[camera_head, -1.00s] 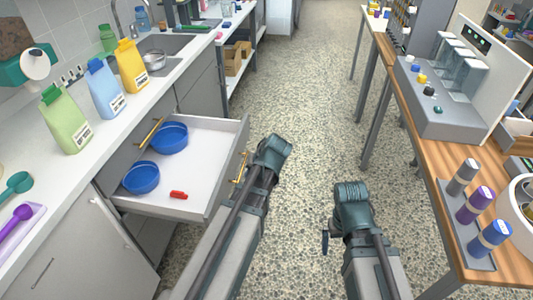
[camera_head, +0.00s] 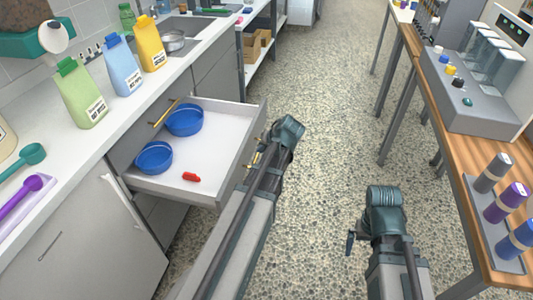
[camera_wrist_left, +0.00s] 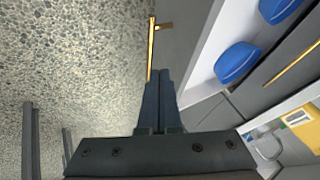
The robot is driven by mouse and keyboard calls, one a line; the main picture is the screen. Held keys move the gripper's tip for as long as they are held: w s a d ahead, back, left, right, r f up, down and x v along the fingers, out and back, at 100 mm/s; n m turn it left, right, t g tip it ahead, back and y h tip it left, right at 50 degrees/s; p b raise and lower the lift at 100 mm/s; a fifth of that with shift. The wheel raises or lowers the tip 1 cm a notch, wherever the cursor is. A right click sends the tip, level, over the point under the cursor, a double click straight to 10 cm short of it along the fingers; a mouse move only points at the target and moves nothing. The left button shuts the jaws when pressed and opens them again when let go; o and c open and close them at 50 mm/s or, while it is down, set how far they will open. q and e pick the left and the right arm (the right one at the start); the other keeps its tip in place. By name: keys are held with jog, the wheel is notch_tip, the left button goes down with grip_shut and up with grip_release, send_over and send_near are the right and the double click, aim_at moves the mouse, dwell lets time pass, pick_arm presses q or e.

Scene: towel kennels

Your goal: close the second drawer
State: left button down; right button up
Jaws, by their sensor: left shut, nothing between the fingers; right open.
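The pulled-out drawer (camera_head: 228,140) has a grey front and a white inside. It sits under a shut drawer with a gold handle (camera_head: 165,112). It holds two blue bowls (camera_head: 184,121) (camera_head: 154,158) and a small red item (camera_head: 191,177). Its gold front handle (camera_head: 254,160) shows in the left wrist view (camera_wrist_left: 152,48). My left gripper (camera_wrist_left: 160,75) is shut and empty close to the drawer front, by the handle; I cannot tell if it touches. In the head view my left arm mostly hides it. My right gripper (camera_head: 350,243) is open, partly hidden beside my right arm, away from the drawer.
Green, blue and yellow cartons (camera_head: 82,98) stand on the white counter (camera_head: 60,150), near a sink. A wooden table (camera_head: 466,160) with a dispenser machine and several cylinders is at the right. The speckled floor (camera_head: 325,90) between is clear.

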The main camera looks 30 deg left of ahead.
aim_at(244, 151)
pick_arm(q)
jog(key=a, duration=0.1)
jog(key=a+f, duration=0.1)
jog(key=a, duration=0.2)
jog(key=shift+f+b, duration=0.35)
jog(key=shift+f, duration=0.05)
jog(key=shift+s+a, duration=0.15)
jog(key=shift+a, duration=0.45)
pick_arm(e)
jog(key=shift+f, duration=0.9)
pick_arm(q)
jog(key=shift+a, duration=0.1)
jog(key=s+a, duration=0.4)
jog(key=a, duration=1.2)
jog(key=s+a, duration=0.3)
jog(key=a, duration=1.3)
jog(key=shift+s, duration=0.4)
jog(key=shift+d, duration=0.15)
